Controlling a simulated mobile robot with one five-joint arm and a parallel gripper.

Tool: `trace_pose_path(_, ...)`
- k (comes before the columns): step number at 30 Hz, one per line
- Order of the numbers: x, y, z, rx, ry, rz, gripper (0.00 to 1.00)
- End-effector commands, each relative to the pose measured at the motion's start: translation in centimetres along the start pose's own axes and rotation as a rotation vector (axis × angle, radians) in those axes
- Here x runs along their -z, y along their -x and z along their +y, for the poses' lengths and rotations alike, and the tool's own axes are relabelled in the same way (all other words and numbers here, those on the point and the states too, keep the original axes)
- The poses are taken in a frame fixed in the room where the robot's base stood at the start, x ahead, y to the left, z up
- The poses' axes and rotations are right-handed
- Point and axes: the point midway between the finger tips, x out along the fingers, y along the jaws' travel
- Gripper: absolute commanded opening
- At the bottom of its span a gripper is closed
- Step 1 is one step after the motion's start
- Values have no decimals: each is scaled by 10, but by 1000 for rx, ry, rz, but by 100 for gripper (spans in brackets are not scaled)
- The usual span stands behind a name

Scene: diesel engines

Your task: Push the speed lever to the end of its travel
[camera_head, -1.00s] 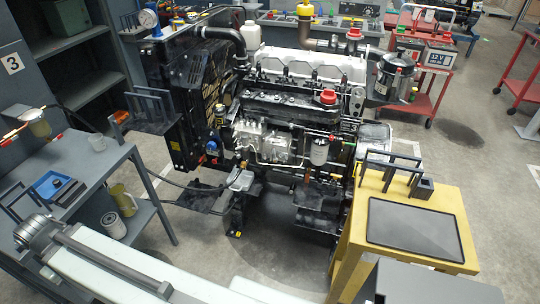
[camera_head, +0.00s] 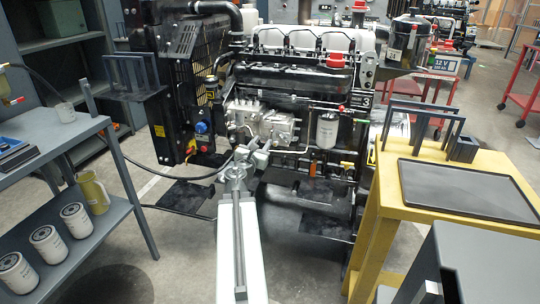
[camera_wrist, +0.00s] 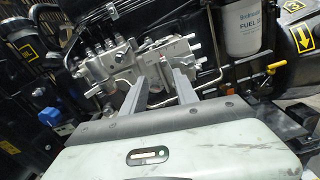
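The silver injection pump (camera_head: 272,124) sits on the side of the black engine, with several pipe fittings on top; it also fills the upper middle of the wrist view (camera_wrist: 122,66). I cannot pick out the speed lever for certain; small silver parts around the pump's lower right are partly covered by my fingers. My gripper (camera_head: 252,152) is just below and in front of the pump. In the wrist view its two grey fingers (camera_wrist: 166,72) stand apart and point at the pump, with nothing clearly held between them. I cannot tell whether a finger touches the pump.
A white fuel filter (camera_head: 327,130) hangs right of the pump. The radiator side (camera_head: 185,90) is at the left. A grey bench (camera_head: 75,138) with several filters on its lower shelf stands left. A yellow stand (camera_head: 378,225) with a black tray (camera_head: 465,190) stands right.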

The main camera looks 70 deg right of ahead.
Motion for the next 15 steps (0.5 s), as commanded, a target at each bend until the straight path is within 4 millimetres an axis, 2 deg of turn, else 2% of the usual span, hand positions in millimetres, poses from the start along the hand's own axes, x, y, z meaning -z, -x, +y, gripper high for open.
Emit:
trace_pose_path(2,4,-5,-10,-2,55,-13,35)
trace_pose_path(8,-1,-9,-10,-5,70,-16,35)
trace_pose_path(11,-1,-19,-9,-5,68,-15,35)
trace_pose_path(15,-1,-43,-8,-4,67,-15,35)
